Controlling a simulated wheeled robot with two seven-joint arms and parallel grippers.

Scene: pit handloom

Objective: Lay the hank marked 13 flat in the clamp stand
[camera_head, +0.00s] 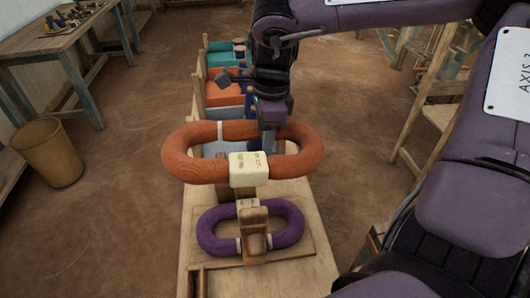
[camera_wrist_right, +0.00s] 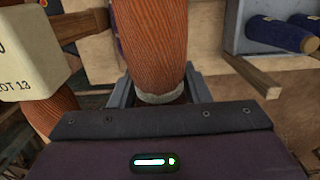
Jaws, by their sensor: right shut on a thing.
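The orange hank (camera_head: 190,168) is an oval ring with a cream label (camera_head: 248,168). In the right wrist view this label (camera_wrist_right: 25,65) reads "LOT 13" in part. My right gripper (camera_head: 268,143) comes down from above and is shut on the hank's far side. The wrist view shows the orange strand (camera_wrist_right: 152,45) between the gripper's fingers (camera_wrist_right: 160,92). The hank is held roughly level above the bench, and it hides part of what lies behind it. Below it a purple hank (camera_head: 291,222) lies flat at the wooden clamp stand (camera_head: 256,235). My left gripper is not in view.
The narrow wooden bench (camera_head: 193,250) carries the stand at its near end. Behind are bins with orange (camera_head: 224,88) and teal contents. A cluttered table (camera_head: 65,38) and a basket (camera_head: 50,160) stand left. Wooden frames (camera_head: 440,110) stand right. Bare floor lies on both sides.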

